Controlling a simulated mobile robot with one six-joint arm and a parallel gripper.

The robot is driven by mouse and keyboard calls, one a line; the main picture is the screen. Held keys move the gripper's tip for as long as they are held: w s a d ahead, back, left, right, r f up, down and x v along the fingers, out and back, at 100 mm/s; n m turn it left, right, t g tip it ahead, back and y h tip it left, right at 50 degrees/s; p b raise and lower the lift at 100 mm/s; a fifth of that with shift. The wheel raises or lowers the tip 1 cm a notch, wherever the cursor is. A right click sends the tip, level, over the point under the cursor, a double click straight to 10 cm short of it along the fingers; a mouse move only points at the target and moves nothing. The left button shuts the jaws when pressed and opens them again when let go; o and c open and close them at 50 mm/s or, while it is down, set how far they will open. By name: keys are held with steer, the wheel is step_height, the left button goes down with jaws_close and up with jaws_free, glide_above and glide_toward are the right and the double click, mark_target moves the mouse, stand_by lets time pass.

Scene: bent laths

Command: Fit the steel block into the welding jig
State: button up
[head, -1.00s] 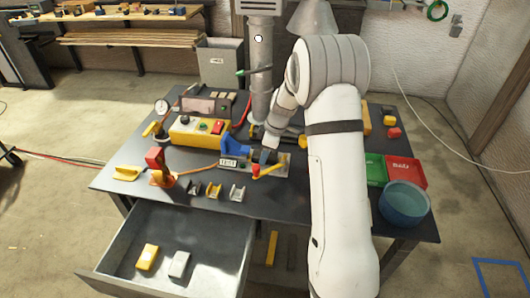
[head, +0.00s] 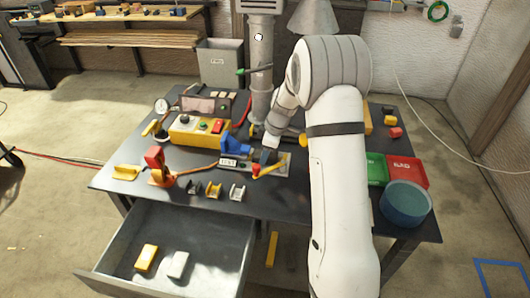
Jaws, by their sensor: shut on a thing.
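The welding jig (head: 278,167) is a grey base on the workbench, with a blue clamp (head: 237,146) at its left and a yellow lever (head: 268,170) with a red knob at its front. My gripper (head: 270,148) reaches down over the jig from the upper right and is shut. A small dark grey block (head: 268,156), which I take as the steel block, is in its jaws, right of the blue clamp. Its lower end is too small to tell whether it touches the jig. A silver block (head: 178,264) and a yellow block (head: 147,257) lie in the open drawer.
A yellow control box (head: 199,132) stands behind left of the jig, and a grey column (head: 260,75) behind it. An orange stand (head: 160,174) and several small brackets (head: 214,190) are in front left. Red (head: 406,170) and green bins and a blue tub (head: 404,204) are at right.

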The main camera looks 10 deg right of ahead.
steer(key=shift+b, duration=0.4)
stand_by(0.5)
steer(key=o, duration=1.2)
